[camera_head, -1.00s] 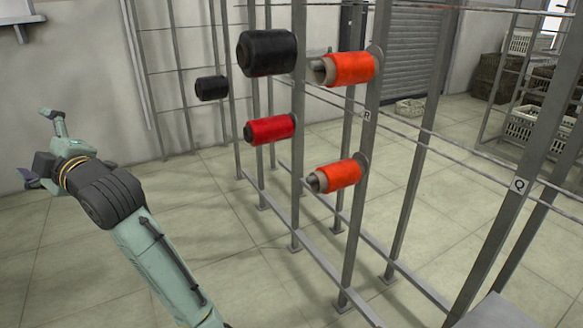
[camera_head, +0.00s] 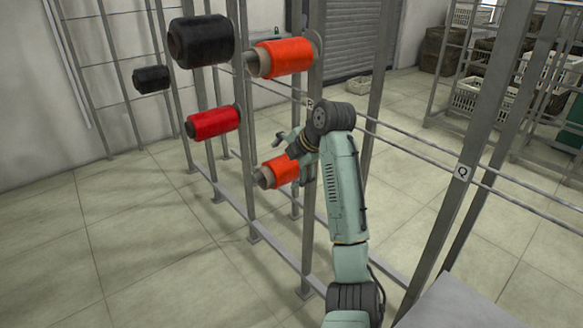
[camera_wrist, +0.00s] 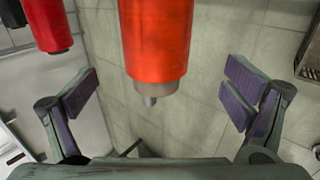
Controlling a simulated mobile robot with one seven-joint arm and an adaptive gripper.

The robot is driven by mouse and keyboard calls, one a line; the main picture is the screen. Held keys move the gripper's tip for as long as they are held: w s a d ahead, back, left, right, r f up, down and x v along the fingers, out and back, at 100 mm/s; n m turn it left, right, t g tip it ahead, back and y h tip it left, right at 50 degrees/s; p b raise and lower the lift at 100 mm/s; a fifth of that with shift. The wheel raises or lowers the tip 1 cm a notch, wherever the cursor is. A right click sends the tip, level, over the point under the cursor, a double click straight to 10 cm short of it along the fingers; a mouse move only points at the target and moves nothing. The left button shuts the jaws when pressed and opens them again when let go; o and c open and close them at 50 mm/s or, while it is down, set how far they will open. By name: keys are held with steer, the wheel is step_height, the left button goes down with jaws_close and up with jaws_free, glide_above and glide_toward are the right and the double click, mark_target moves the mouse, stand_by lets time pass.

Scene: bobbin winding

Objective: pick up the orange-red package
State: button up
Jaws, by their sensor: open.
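Two orange-red packages sit on the rack's pegs in the head view, an upper one (camera_head: 280,57) and a lower one (camera_head: 278,173). My gripper (camera_head: 290,142) is beside the lower one, just above it in the picture; my arm covers part of that package's right side. The fingers are open, with clear gaps on both sides, and hold nothing.
A red package (camera_head: 213,123), a large black one (camera_head: 201,40) and a small black one (camera_head: 151,79) hang to the left. Metal rack posts (camera_head: 315,225) and rails stand close to my arm. Crates (camera_head: 480,98) fill shelves at right. The floor at left is clear.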

mark_target(280, 168)
steer(key=p+x, duration=0.1)
steer(key=x, duration=0.7)
steer(key=shift+w+r+p, duration=0.1)
steer(key=shift+w+p, duration=0.15)
steer(key=shift+p, duration=0.15)
steer(key=c, duration=1.3)
steer(key=shift+c, duration=0.7)
steer(key=shift+r, duration=0.1)
